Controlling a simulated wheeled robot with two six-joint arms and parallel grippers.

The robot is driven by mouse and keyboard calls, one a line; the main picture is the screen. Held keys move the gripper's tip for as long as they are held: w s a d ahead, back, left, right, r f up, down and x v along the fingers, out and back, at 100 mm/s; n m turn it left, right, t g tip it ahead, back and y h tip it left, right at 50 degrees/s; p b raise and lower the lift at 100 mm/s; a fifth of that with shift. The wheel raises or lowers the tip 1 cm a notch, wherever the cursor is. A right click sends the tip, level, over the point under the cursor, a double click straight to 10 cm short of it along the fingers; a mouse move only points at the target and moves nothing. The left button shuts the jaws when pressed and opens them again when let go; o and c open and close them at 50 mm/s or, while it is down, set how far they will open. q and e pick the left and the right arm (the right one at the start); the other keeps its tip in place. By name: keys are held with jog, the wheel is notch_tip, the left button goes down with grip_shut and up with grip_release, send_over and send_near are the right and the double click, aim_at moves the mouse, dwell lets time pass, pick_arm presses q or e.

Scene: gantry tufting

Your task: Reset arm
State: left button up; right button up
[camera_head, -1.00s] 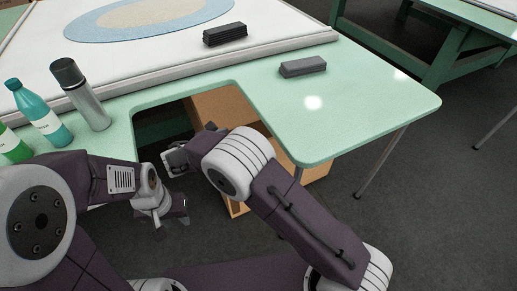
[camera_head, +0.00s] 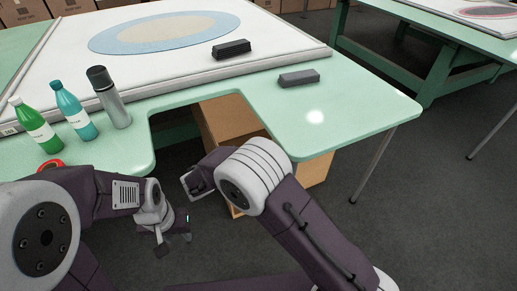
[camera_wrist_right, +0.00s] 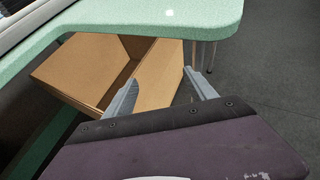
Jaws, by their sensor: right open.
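My left gripper (camera_head: 174,240) hangs in the cut-out in front of the green table (camera_head: 360,108), below its edge. Its fingers look spread apart, with nothing between them. My right gripper (camera_head: 187,184) is beside it in the cut-out, partly hidden by its own wrist in the head view. In the right wrist view my right gripper (camera_wrist_right: 162,92) is open and empty, its two grey fingers wide apart. Behind them, below the table, is an open cardboard box (camera_wrist_right: 85,68).
A green bottle (camera_head: 35,126), a teal bottle (camera_head: 74,112) and a grey flask (camera_head: 110,100) stand at the table's left. A red ring-shaped item (camera_head: 50,165) lies near them. Dark blocks (camera_head: 231,48) lie on the white frame, a grey block (camera_head: 299,78) on the table.

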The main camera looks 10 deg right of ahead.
jog(key=shift+d, duration=0.1)
dwell(0.3)
jog(key=s+d+f+m+g+y, duration=0.1)
jog(key=s+d+f+m+g, duration=0.2)
jog(key=s+d+m+g, duration=0.5)
jog(key=s+d+m+y, duration=0.3)
jog(key=s+m+y, duration=0.1)
jog(key=s+m, duration=0.4)
jog(key=s+d+m+y, duration=0.3)
jog(key=s+m, duration=0.3)
jog(key=m, duration=0.4)
notch_tip(320, 180, up, 18)
jog(key=m+p, duration=0.2)
jog(key=p, duration=1.6)
jog(key=shift+s+a, duration=0.15)
jog(key=shift+a, duration=0.15)
